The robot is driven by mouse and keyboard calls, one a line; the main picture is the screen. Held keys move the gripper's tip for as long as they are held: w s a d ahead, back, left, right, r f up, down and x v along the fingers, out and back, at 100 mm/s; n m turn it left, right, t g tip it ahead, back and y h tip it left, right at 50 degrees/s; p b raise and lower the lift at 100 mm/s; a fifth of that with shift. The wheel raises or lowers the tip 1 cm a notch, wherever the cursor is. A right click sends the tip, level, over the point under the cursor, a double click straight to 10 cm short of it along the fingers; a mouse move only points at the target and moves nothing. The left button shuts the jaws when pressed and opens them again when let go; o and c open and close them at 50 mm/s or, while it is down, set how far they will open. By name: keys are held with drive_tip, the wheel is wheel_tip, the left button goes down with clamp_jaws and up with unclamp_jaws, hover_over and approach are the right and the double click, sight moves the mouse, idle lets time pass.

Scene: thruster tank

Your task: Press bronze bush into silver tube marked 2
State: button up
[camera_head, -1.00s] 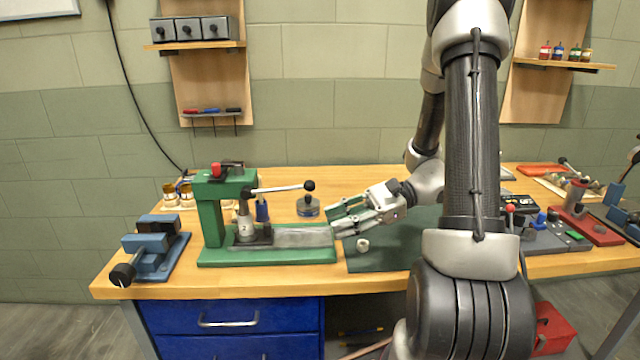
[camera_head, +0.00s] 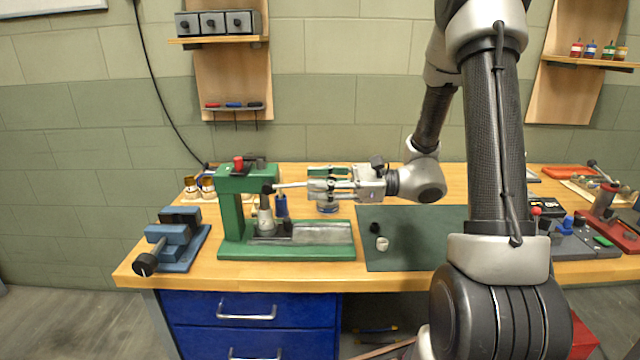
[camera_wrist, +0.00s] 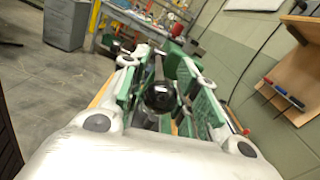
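A green arbor press (camera_head: 232,215) stands on the bench, with a silver lever (camera_head: 290,185) reaching right. A silver tube-like cylinder (camera_head: 265,222) stands upright under the press head; its number cannot be read. I cannot make out a bronze bush there. My gripper (camera_head: 318,184) is at the lever's right end. In the wrist view the lever's black knob (camera_wrist: 161,97) sits between the two green-padded fingers, which look apart with gaps beside the knob. The knob is hidden by the gripper in the head view.
A blue vise (camera_head: 172,243) is left of the press. A green mat (camera_head: 415,225) at right holds a small pale cylinder (camera_head: 382,244) and a black piece (camera_head: 374,228). A blue post (camera_head: 281,205) and a round grey object (camera_head: 327,208) stand behind the press base.

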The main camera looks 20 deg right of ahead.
drive_tip(key=shift+c, duration=0.4)
clamp_jaws()
drive_tip(key=shift+a, duration=0.1)
drive_tip(key=shift+f, duration=0.1)
drive_tip(key=shift+f, duration=0.15)
drive_tip(key=shift+o, duration=0.4)
unclamp_jaws()
drive_tip(key=shift+d, duration=0.2)
drive_tip(key=v, duration=1.2)
